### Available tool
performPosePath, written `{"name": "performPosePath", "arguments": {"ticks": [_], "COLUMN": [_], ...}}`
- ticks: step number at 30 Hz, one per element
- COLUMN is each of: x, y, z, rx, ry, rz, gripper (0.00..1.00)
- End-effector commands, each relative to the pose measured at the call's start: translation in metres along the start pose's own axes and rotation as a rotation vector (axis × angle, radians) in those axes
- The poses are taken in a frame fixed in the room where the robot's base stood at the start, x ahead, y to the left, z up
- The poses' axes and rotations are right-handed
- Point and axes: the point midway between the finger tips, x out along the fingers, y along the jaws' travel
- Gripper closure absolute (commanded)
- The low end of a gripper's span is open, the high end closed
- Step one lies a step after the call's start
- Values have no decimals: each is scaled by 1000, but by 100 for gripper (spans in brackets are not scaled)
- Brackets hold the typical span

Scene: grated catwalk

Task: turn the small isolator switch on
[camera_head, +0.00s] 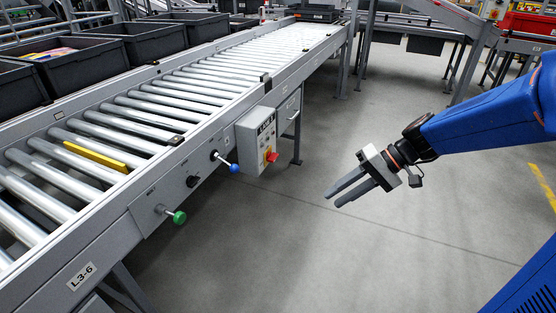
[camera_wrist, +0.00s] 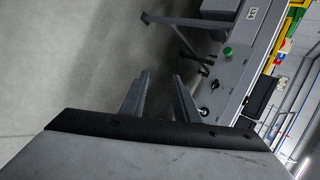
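A small black knob (camera_head: 192,181) sits on the side panel, between a blue-ball lever (camera_head: 233,168) and a green-knob lever (camera_head: 178,216). I cannot tell which one is the small isolator switch, nor read the switch positions. My gripper (camera_head: 338,196) is in the air to the right of the box, apart from everything. Its fingers also show in the wrist view (camera_wrist: 160,92), spread with nothing between them. There the green knob (camera_wrist: 227,51) shows beyond them.
The roller conveyor (camera_head: 150,110) runs from near left to far middle, with a yellow bar (camera_head: 96,157) on its rollers. Dark crates (camera_head: 75,65) stand behind it. Grey floor (camera_head: 390,240) is clear below my gripper. Other conveyors stand at the back right.

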Motion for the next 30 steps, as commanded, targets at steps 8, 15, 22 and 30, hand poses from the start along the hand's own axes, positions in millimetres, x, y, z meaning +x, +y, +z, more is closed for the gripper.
{"name": "performPosePath", "arguments": {"ticks": [8, 15, 22, 30], "x": [27, 48, 69, 92], "y": [-2, 10, 39, 88], "z": [-74, -141, -207, -275], "rx": [34, 63, 98, 137], "ry": [12, 78, 186, 344], "rz": [-237, -424, -578, -704], "gripper": [72, 72, 72, 72]}}
